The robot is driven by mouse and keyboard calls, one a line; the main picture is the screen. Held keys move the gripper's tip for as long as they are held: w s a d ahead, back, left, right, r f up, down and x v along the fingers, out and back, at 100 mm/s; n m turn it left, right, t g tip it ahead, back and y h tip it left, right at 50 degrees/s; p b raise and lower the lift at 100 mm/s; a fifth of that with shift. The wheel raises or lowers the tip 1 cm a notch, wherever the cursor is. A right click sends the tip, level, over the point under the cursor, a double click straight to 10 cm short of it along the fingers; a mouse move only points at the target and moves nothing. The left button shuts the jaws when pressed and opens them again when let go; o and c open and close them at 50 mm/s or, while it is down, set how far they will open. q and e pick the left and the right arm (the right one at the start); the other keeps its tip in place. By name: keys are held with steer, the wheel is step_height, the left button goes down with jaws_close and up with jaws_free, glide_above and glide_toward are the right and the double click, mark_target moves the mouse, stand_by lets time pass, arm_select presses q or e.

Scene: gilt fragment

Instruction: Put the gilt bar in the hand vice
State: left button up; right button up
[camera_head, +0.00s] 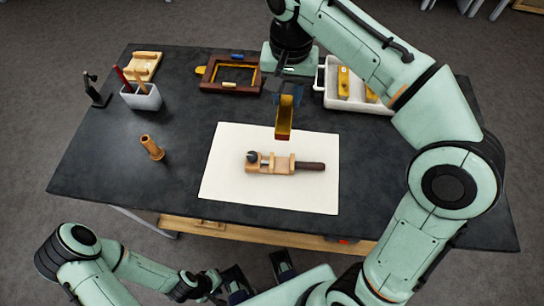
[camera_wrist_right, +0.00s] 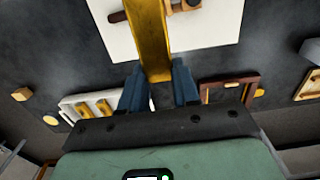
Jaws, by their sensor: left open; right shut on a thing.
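The gilt bar (camera_head: 284,119) hangs upright from my right gripper (camera_head: 289,97), which is shut on its upper end. In the right wrist view the bar (camera_wrist_right: 153,38) sticks out from between the blue fingers (camera_wrist_right: 159,88). The hand vice (camera_head: 283,164), pale wood with a dark handle to the right, lies on the white sheet (camera_head: 235,190). The bar is above the sheet's far part, behind the vice in the head view, and apart from it. The vice (camera_wrist_right: 178,6) is partly cut off in the wrist view. My left gripper (camera_head: 257,272) is open and empty at the bottom, off the table's front edge.
A white tray (camera_head: 357,104) with more gilt pieces stands at the back right, partly behind my right arm. A brown frame (camera_head: 205,87) lies at the back. A cup with tools (camera_head: 145,99), a dark stand (camera_head: 95,92) and a wooden peg (camera_head: 152,148) stand left.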

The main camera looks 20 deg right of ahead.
step_height(320, 180, down, 15)
steer(key=b, duration=0.3)
steer(key=shift+s+b, duration=0.1)
steer(key=shift+b, duration=0.3)
steer(key=shift+f+b, duration=0.45)
steer(key=shift+f, duration=1.95)
steer(key=shift+f, duration=0.2)
steer(key=o, duration=1)
steer(key=shift+r, duration=0.1)
step_height(320, 180, up, 12)
steer(key=p, duration=0.2)
steer(key=shift+r+p, duration=0.1)
steer(key=shift+p, duration=0.2)
